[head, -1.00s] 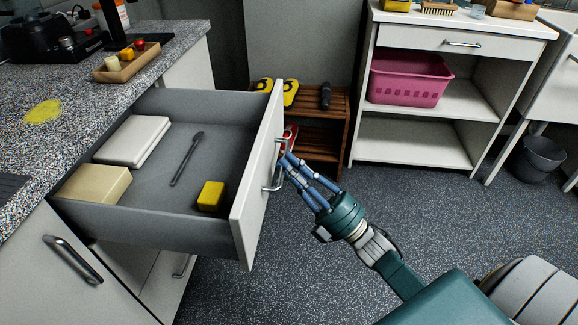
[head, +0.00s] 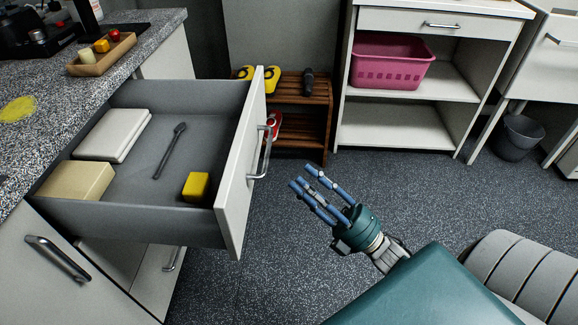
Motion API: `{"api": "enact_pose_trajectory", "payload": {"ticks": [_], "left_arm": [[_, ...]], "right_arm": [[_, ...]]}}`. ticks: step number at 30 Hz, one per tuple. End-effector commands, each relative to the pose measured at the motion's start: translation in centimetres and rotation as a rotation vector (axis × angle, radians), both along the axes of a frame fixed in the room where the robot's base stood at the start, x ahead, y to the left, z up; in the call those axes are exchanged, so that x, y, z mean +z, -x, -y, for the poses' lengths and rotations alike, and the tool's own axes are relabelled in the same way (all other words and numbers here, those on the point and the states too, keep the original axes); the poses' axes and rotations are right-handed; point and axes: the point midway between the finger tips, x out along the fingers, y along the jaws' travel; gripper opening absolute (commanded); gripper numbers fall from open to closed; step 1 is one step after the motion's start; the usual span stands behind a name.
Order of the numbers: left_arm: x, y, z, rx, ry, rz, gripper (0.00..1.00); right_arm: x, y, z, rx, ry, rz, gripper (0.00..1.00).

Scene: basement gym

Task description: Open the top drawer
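The top drawer (head: 140,216) at the left is pulled well out from under the speckled counter. Its front carries a metal bar handle (head: 265,152). Inside lie a white box (head: 113,134), a beige block (head: 77,180), a dark spoon-like tool (head: 170,152) and a yellow block (head: 196,186). My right gripper (head: 302,180) is open and empty, to the right of the handle and apart from it, with its blue fingers spread. My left gripper does not show.
The counter (head: 60,85) holds a wooden tray (head: 102,60) with small items. A slatted wooden rack (head: 300,125) with shoes stands behind the drawer. A white shelf unit (head: 400,130) holds a pink basket (head: 390,63). A grey bin (head: 519,137) stands right. The floor around my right gripper is clear.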

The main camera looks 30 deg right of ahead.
Motion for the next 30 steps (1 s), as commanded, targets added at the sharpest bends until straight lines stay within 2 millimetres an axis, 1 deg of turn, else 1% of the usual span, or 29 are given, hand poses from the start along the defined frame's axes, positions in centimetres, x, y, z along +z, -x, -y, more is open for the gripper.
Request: {"api": "enact_pose_trajectory", "payload": {"ticks": [3, 7, 23, 26, 29, 30], "left_arm": [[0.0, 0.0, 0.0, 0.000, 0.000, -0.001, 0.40], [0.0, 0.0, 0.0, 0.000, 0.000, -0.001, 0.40], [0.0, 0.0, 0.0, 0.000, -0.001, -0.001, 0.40], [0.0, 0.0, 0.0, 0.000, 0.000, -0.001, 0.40], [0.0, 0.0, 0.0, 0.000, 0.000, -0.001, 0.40], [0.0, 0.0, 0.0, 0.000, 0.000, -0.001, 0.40]], "right_arm": [[-0.8, 1.1, 0.6, -0.001, 0.000, -0.003, 0.35], [-1.2, 1.7, 0.9, -0.001, 0.000, 0.000, 0.35], [-1.2, 1.8, 0.9, -0.001, 0.001, 0.000, 0.35], [-1.3, 1.6, 0.9, -0.005, -0.006, -0.012, 0.35], [-1.9, 0.3, 0.8, -0.028, -0.034, -0.075, 0.35], [-2.4, -0.5, 0.7, -0.043, -0.055, -0.119, 0.35]]}}
